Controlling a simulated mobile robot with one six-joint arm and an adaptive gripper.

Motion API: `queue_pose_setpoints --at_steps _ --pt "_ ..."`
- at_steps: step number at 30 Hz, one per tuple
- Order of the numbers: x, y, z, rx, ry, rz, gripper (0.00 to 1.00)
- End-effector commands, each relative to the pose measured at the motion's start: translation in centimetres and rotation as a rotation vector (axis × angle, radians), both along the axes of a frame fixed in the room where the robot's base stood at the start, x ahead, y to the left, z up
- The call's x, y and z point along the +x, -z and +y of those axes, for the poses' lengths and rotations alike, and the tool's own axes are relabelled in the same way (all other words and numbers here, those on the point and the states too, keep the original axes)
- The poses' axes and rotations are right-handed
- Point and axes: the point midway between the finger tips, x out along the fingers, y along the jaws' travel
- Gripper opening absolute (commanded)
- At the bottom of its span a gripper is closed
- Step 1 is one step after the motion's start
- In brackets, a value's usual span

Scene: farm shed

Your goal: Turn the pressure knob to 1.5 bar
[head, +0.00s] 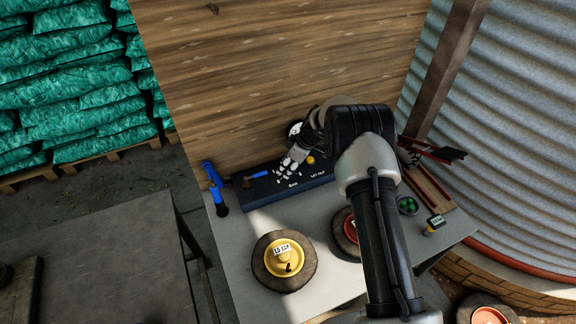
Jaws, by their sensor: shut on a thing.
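A dark control panel (318,178) with white lettering along its front stands at the back of the bench, against the wooden wall. My gripper (289,170) is down at the panel's middle, shut at the place of the pressure knob, which the fingers mostly hide. White marks show around the fingertips, too small to read. A small yellow part (310,160) shows just right of the fingers. A round white-faced gauge (294,130) is partly hidden behind my wrist; its reading cannot be made out.
A blue-handled valve (213,180) and a blue lever (256,176) are left of my gripper. A green-filled bowl (408,205) and small tagged device (434,224) are right.

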Motion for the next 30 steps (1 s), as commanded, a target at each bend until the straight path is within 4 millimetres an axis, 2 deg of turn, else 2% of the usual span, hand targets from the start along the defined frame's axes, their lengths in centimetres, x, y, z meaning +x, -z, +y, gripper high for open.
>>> queue_pose_setpoints --at_steps 5,16,30 --pt "0.00 -0.01 -0.01 0.000 0.000 0.000 0.12" --pt "-0.11 0.10 0.01 -0.001 0.067 0.001 0.12" --pt "-0.28 -0.01 0.13 -0.002 0.448 0.000 0.12"
